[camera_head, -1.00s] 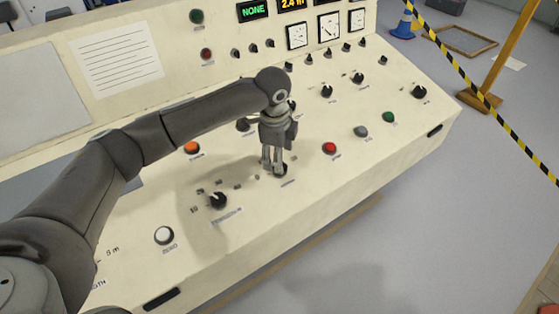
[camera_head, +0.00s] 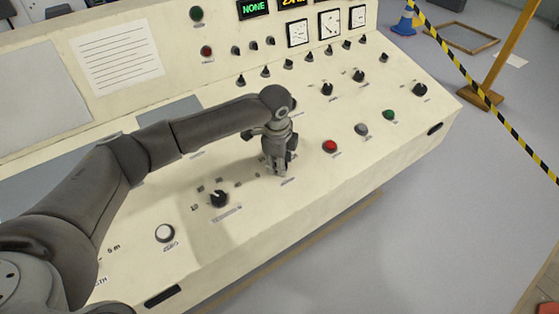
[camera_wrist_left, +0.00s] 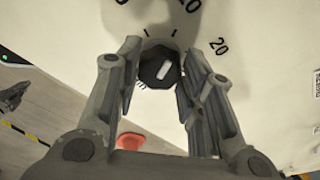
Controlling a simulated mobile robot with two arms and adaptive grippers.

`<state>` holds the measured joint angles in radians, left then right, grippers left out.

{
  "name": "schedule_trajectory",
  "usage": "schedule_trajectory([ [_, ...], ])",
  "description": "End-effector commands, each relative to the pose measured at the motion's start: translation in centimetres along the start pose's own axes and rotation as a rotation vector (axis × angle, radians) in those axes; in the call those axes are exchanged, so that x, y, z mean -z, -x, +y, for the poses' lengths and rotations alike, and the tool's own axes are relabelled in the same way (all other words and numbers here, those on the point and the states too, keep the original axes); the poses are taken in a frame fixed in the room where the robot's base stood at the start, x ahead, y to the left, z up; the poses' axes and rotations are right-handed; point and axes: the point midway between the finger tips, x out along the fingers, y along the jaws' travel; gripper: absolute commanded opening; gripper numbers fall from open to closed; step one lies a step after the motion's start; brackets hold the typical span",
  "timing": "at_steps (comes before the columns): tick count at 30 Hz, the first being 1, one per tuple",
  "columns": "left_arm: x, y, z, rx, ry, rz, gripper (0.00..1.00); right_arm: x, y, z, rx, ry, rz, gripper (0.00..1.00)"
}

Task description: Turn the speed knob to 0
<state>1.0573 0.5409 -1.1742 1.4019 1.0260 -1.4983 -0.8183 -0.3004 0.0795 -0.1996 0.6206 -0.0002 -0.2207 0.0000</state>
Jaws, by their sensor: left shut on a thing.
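The speed knob (camera_wrist_left: 155,66) is a dark round knob with a white pointer mark, seen in the left wrist view on the cream panel. Printed ticks and numbers, among them a 20, stand around its top and right; some are cut off. The pointer leans slightly off the picture's vertical. My left gripper (camera_wrist_left: 160,58) has one finger on each side of the knob and is shut on it. In the head view my left gripper (camera_head: 277,169) points down at the panel and hides the knob. My right gripper is not in view.
The cream control panel (camera_head: 310,193) carries a black knob (camera_head: 218,198) at the left, a white button (camera_head: 165,233), a red button (camera_head: 330,146) to the right and several knobs behind. Gauges stand at the back. A striped tape (camera_head: 482,95) crosses the right side.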

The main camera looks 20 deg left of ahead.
Motion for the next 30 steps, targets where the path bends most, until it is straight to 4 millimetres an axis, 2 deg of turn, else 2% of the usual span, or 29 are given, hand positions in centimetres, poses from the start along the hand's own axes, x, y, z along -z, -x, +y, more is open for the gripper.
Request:
schedule_trajectory([
  [5, 0.0, 0.0, 0.0, -0.001, 0.005, 0.000, 0.12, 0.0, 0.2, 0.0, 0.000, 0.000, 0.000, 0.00],
  [11, 0.0, 0.3, 0.1, 0.007, 0.056, 0.001, 0.12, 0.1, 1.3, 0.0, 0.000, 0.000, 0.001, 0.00],
  [17, 0.1, 0.5, 0.2, 0.027, 0.177, 0.002, 0.12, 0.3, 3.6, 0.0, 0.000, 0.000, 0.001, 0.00],
  [30, 0.2, 0.5, 0.4, 0.097, 0.561, 0.001, 0.12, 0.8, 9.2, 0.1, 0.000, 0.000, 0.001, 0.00],
])
